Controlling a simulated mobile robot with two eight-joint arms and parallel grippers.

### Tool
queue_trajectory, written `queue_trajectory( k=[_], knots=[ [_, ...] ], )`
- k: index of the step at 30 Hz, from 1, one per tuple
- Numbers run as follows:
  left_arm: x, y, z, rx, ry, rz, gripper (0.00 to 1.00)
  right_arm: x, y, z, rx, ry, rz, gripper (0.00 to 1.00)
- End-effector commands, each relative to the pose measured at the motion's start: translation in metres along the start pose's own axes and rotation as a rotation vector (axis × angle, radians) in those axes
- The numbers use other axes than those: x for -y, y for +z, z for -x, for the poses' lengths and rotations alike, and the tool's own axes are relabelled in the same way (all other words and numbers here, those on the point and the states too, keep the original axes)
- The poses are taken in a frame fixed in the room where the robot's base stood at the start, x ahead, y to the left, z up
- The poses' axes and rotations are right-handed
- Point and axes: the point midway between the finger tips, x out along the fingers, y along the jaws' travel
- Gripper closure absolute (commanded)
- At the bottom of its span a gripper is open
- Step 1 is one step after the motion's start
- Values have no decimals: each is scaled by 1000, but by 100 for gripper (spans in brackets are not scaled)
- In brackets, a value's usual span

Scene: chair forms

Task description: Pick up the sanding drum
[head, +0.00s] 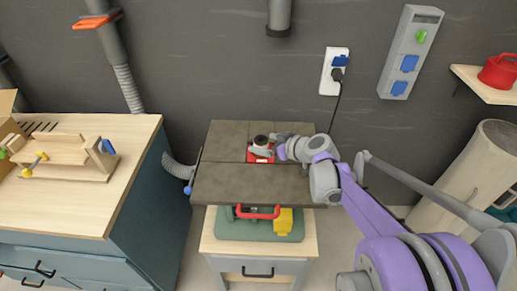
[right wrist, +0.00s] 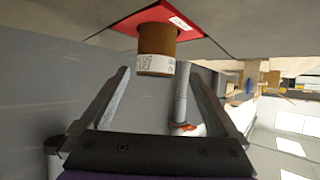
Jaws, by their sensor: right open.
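The sanding drum (head: 261,140) stands upright on the red plate (head: 258,158) in the middle of the grey machine table (head: 222,187). In the right wrist view, which looks upside down, the drum (right wrist: 157,42) is brown with a white printed band and rises from the red plate (right wrist: 172,14). My right gripper (head: 268,145) is at the drum from the right, low over the table. Its two fingers are spread, with the drum in line with the gap between the fingertips (right wrist: 160,74). I cannot tell whether they touch it. My left gripper is out of view.
A workbench (head: 85,205) with a wooden jig (head: 65,155) stands at the left. A wall socket (head: 334,71) with a black cable is behind the table. A shelf with a red can (head: 498,72) and a beige cylinder (head: 468,165) are at the right.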

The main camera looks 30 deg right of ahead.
Motion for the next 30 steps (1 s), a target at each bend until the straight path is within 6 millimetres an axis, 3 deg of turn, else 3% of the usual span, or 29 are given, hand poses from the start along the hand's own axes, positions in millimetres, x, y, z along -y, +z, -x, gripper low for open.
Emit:
queue_trajectory(
  k=[8,15,25,30],
  knots=[
    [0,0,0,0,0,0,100,-2,1,-24,0,-1,0,4],
    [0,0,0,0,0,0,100,-6,3,-58,1,-2,1,4],
    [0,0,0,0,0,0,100,-6,3,-65,1,-1,-1,4],
    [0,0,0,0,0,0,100,-6,3,-65,1,0,-1,34]
  ],
)
